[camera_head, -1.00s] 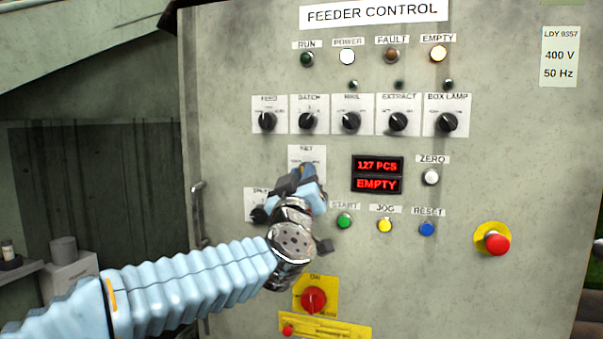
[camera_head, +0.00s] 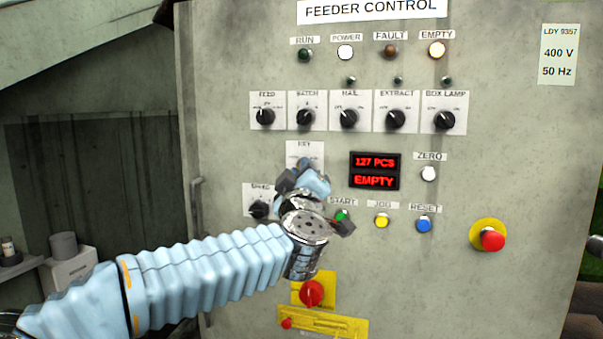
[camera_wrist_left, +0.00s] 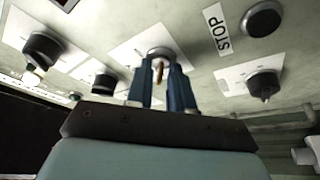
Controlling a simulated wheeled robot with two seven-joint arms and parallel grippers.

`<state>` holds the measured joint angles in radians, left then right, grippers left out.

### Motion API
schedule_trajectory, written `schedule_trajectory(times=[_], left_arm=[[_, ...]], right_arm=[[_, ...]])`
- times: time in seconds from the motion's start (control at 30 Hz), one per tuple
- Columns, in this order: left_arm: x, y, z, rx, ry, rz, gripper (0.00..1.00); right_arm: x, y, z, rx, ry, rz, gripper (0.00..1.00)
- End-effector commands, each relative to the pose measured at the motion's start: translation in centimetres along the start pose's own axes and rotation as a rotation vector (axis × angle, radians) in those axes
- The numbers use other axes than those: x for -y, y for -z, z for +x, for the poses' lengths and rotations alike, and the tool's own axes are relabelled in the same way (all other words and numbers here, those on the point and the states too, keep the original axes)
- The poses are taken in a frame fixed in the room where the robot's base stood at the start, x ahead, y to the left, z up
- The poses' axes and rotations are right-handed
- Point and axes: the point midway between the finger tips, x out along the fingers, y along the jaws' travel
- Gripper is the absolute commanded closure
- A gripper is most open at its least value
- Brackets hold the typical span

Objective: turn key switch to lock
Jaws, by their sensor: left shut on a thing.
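The key switch sits on a white plate labelled KEY (camera_head: 304,151) on the panel, below the row of selector knobs. In the head view my left gripper (camera_head: 304,168) covers most of the switch. In the left wrist view the round metal switch collar (camera_wrist_left: 160,53) shows with a brass-coloured key (camera_wrist_left: 158,71) standing out of it. The two dark blue fingers of my left gripper (camera_wrist_left: 161,84) are closed around the key, one on each side. The key's exact angle against the plate markings cannot be read. My right gripper is not in view.
The selector knobs (camera_head: 349,117) sit above. A red display (camera_head: 375,171) is to the right, with green START (camera_head: 342,216), yellow (camera_head: 382,221) and blue (camera_head: 424,225) buttons below. A SPEED knob (camera_head: 259,209) is left, a red main switch (camera_head: 311,293) below, an emergency stop (camera_head: 493,239) far right.

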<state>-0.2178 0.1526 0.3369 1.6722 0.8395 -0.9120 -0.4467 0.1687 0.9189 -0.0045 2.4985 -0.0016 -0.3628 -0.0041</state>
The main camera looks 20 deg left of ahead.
Motion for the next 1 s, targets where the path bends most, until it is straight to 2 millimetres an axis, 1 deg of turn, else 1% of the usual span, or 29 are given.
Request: schedule_trajectory(times=[0.2, 0.23, 0.27, 0.5, 0.6, 0.67, 0.77, 1.0], left_arm=[[0.1, 0.1, 0.0, -0.002, 0.001, 0.0, 1.0], [0.1, 0.1, 0.0, -0.002, 0.001, 0.0, 0.74], [0.1, 0.1, 0.0, -0.002, 0.001, 0.0, 0.7], [0.0, 0.1, 0.0, -0.001, 0.0, 0.001, 0.7], [0.0, 0.0, -0.4, -0.001, -0.001, 0.0, 0.7], [0.0, 0.0, -1.1, 0.0, -0.003, 0.001, 0.7], [0.0, 0.0, -2.9, 0.0, -0.003, 0.001, 0.7], [0.1, 0.0, -8.9, -0.001, -0.004, 0.001, 0.7]], right_arm=[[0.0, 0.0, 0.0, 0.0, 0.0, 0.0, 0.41], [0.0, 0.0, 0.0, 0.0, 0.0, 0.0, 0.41], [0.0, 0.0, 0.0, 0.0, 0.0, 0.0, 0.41], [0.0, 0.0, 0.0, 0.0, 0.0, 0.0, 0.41], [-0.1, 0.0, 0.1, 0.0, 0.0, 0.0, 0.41], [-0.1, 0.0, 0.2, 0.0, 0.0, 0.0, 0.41], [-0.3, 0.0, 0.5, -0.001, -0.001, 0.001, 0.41], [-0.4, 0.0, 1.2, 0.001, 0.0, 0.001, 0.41]])
